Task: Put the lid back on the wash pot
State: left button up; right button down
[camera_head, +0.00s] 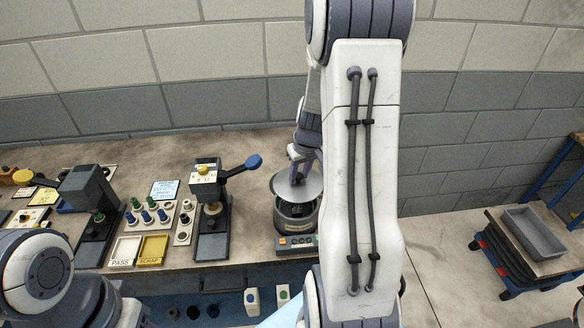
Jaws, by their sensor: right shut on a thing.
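The wash pot (297,222) is a dark round pot on the bench, with a control panel with coloured buttons at its front. The lid (312,188) is a flat grey disc just over the pot's mouth, looking slightly tilted. My right gripper (297,178) is shut on the lid from above. The dark pot wall shows below the lid; I cannot tell whether the lid touches the rim. My right arm hides the area right of the pot. Part of my left arm shows at lower left, but its gripper is out of view.
A lever press (211,212) with a blue knob stands left of the pot. Further left are a rack of several pegs (158,217), PASS and SCRAP trays (153,249) and another press (90,200). A cart with a grey bin (535,232) stands at right.

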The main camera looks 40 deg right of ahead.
aim_at(299, 186)
jog(key=shift+f, duration=0.2)
jog(key=shift+w+a+f+b, duration=0.1)
jog(key=shift+f+b, duration=0.4)
jog(key=shift+w+a+f+b, duration=0.1)
jog(key=shift+f+b, duration=0.35)
jog(key=shift+f, duration=0.05)
notch_tip(299, 186, down, 3)
jog(key=shift+r+b, duration=0.2)
jog(key=shift+b, duration=0.9)
jog(key=shift+f+b, duration=0.65)
jog(key=shift+s+r, duration=0.1)
jog(key=shift+f+b, duration=0.2)
jog(key=shift+b, duration=0.35)
jog(key=shift+c, duration=0.2)
grip_release()
jog(key=shift+r, duration=0.1)
dwell(0.4)
